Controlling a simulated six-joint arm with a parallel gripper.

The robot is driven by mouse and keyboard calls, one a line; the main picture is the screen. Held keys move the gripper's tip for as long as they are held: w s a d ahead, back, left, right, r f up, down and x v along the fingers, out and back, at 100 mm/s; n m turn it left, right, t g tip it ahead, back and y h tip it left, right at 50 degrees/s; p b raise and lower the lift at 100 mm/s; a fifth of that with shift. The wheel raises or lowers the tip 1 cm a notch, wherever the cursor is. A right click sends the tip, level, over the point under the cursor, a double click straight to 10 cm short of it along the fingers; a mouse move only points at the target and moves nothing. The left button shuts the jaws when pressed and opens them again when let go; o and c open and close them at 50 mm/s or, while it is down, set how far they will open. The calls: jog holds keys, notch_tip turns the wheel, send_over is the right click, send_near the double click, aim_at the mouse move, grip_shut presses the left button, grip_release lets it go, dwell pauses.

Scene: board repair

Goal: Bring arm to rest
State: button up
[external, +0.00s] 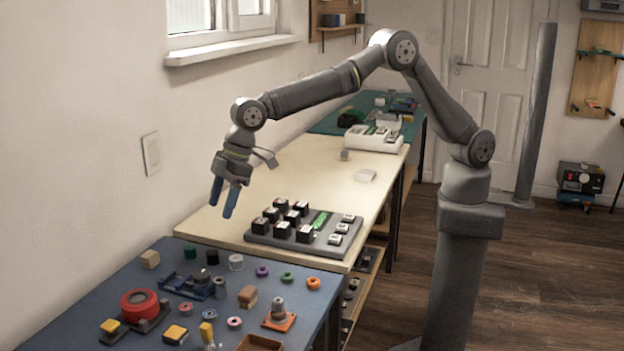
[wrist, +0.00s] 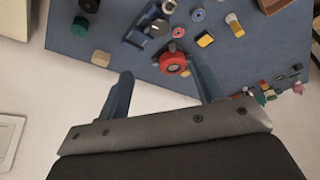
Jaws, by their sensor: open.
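My gripper (external: 224,198) hangs in the air with its blue fingers pointing down, near the wall side of the cream table. Its fingers are apart and nothing is between them. In the wrist view the open fingers (wrist: 160,88) show over the wall-side edge of the blue table. My arm is raised and bent, reaching from its column at the right across the cream table. A grey board (external: 259,240) with several black and white modules and a green part lies on the cream table, below and right of my gripper.
The blue table (external: 90,290) in front holds several small parts, including a red round part (external: 139,304), which also shows in the wrist view (wrist: 173,63). A white tray (external: 374,141) stands at the far end of the cream table (external: 290,185). The wall is close on the left.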

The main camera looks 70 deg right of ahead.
aim_at(203, 272)
jog(key=x, duration=1.7)
jog(key=shift+a+f, duration=0.15)
jog(key=shift+f, duration=0.05)
jog(key=shift+r, duration=0.1)
